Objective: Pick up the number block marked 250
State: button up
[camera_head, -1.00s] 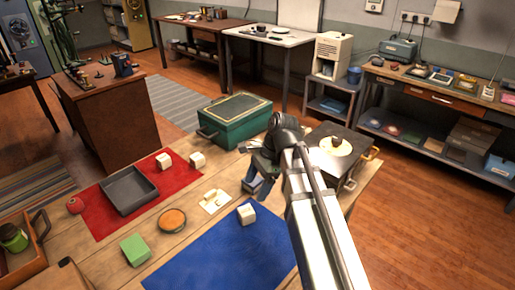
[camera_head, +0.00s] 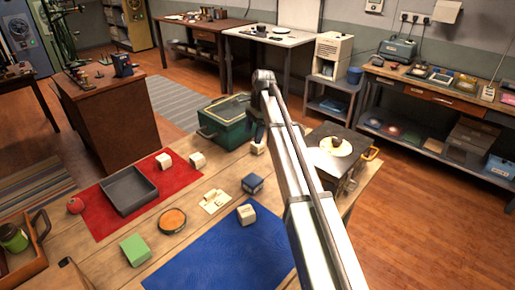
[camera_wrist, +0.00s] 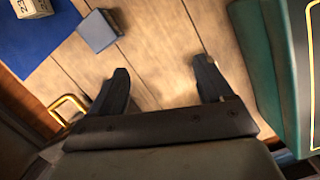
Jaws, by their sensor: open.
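Several pale number blocks are in view. In the head view, one (camera_head: 246,215) sits on the blue cloth, two (camera_head: 164,160) (camera_head: 197,160) stand at the red cloth's far edge, and another pale block-like shape (camera_head: 258,148) shows beside my arm. The block on the blue cloth also shows at the top left of the wrist view (camera_wrist: 31,8), with digits that seem to begin with 23. I cannot read 250 on any block. My gripper (camera_wrist: 161,66) is open and empty above bare planks. In the head view my arm mostly hides it.
A dark blue block (camera_head: 252,184) lies on the wood near the blue cloth (camera_head: 225,255). A green case (camera_head: 222,135) stands close to my gripper. A grey tray (camera_head: 128,192), orange-filled dish (camera_head: 172,221) and green block (camera_head: 135,250) occupy the left side.

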jog(key=r+n+h, duration=0.1)
jog(key=n+h, duration=0.1)
send_over(258, 147)
jog(key=w, duration=0.3)
jog(key=shift+n+t, duration=0.6)
jog(key=shift+n, duration=0.2)
jog(key=f, duration=0.8)
jog(key=shift+w+d+f, duration=0.15)
jog(key=shift+d+f, duration=0.1)
jog(key=shift+a+f, duration=0.15)
jog(key=shift+f, duration=1.2)
jog(key=shift+a+f, duration=0.15)
jog(key=shift+f, duration=1.2)
jog(key=c, duration=1)
